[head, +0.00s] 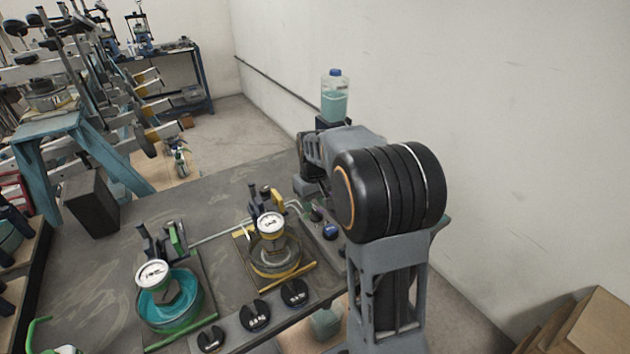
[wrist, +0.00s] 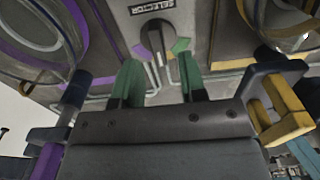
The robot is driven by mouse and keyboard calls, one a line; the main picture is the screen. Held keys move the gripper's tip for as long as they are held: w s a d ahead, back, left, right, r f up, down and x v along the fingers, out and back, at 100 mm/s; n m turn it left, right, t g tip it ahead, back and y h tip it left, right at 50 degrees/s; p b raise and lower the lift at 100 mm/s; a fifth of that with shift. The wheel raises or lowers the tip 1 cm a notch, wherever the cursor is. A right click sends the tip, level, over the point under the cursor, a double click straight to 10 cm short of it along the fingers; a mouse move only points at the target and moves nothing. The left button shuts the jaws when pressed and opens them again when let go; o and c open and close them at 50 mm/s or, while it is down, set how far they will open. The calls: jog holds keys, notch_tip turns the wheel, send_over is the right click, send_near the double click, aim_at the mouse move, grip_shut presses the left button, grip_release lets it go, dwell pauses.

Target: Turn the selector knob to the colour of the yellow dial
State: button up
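The selector knob (wrist: 156,34) is dark and round, on a grey panel under an upside-down SELECTOR label at the top of the wrist view. A purple patch (wrist: 141,51) and a green patch (wrist: 181,45) flank it; I cannot tell where it points. My gripper (wrist: 160,80) has its two green fingers spread apart, with the knob beyond their tips and nothing visibly held. The yellow dial (head: 270,225) has a white face and stands on a yellow-trimmed unit left of my arm in the head view.
A teal unit with a white dial (head: 152,274) stands further left. Several black knobs line the front edge, one of them centrally (head: 257,316). In the wrist view, a purple-ringed unit (wrist: 65,40) is left and a yellow handle (wrist: 285,110) is right, near my gripper.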

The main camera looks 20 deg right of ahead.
notch_tip(320, 180, up, 12)
dwell(0.4)
dwell(0.4)
jog(key=m, duration=0.2)
send_over(314, 218)
notch_tip(314, 218, down, 4)
jog(key=s+a+f+t, duration=0.1)
jog(key=s+a, duration=0.3)
jog(key=s, duration=0.4)
jog(key=s+a+f+t, duration=0.2)
jog(key=s+a, duration=0.2)
jog(key=s, duration=0.4)
jog(key=shift+n+t, duration=0.4)
